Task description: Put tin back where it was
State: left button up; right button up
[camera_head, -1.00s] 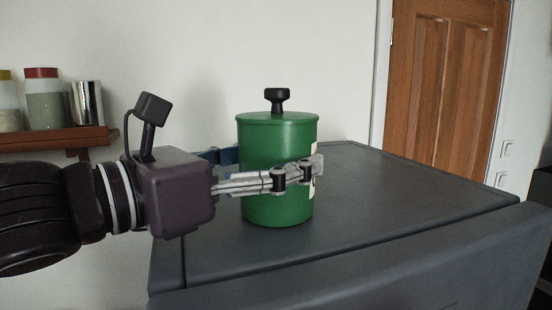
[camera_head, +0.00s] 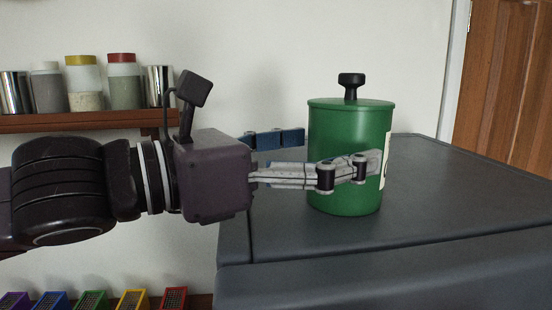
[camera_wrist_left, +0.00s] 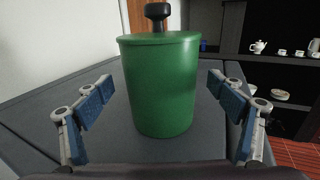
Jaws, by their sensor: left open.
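The tin (camera_head: 350,135) is a green cylinder with a green lid, a black knob and a pale label at its right edge. It stands upright on the dark grey top (camera_head: 440,195). My left gripper (camera_head: 325,155) is open at the tin's left side. One finger crosses in front of the tin and the other reaches behind it. In the left wrist view the tin (camera_wrist_left: 162,90) stands between the spread fingers of my left gripper (camera_wrist_left: 160,95), with gaps on both sides. My right gripper is not in view.
A wooden shelf (camera_head: 80,122) on the left wall holds several jars and metal canisters. Coloured bins (camera_head: 90,300) sit low at the left. A wooden door (camera_head: 505,90) is at the right. The grey top is clear right of the tin.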

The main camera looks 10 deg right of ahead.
pick_arm(q)
jog(key=v, duration=0.8)
jog(key=shift+s+a, duration=0.15)
jog(key=shift+a, duration=0.1)
